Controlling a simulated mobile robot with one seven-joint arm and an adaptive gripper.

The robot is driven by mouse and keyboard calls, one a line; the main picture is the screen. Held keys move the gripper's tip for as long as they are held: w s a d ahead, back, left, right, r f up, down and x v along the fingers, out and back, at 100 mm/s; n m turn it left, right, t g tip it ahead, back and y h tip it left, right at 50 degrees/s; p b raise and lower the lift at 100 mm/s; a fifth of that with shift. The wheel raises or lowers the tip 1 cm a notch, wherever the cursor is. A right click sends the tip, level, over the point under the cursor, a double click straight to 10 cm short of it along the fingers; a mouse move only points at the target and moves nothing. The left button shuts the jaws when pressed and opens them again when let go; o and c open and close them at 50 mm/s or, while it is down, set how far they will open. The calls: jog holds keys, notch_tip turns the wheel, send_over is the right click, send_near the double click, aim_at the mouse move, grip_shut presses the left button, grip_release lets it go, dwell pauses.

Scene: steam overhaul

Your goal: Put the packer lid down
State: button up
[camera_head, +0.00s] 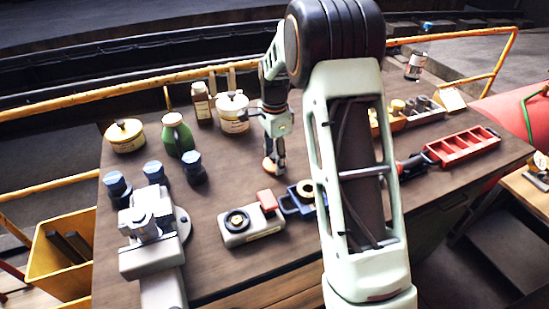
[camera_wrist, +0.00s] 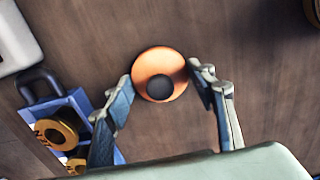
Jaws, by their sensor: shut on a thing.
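The packer lid appears to be the small orange disc with a dark round knob (camera_wrist: 153,61) in the wrist view. It sits between the two fingertips of my gripper (camera_wrist: 161,88), which is shut on it. In the head view, my gripper (camera_head: 274,160) points down over the middle of the wooden table, with an orange bit of the lid (camera_head: 268,169) at its tips. The lid is at or just above the tabletop; I cannot tell whether it touches. My arm hides part of the table to the right.
Bare wood (camera_wrist: 250,60) surrounds the lid. A blue tray with brass rings (camera_wrist: 75,100) lies close at left in the wrist view. Behind my gripper is a cream tin (camera_head: 233,120); in front is a pale box with a dial (camera_head: 248,226). A red tray (camera_head: 465,147) lies right.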

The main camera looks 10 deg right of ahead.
aim_at(274, 155)
jog(key=shift+f, duration=0.2)
jog(key=o, duration=1.2)
jog(key=shift+c, duration=0.2)
jog(key=shift+r, duration=0.15)
notch_tip(274, 155, up, 12)
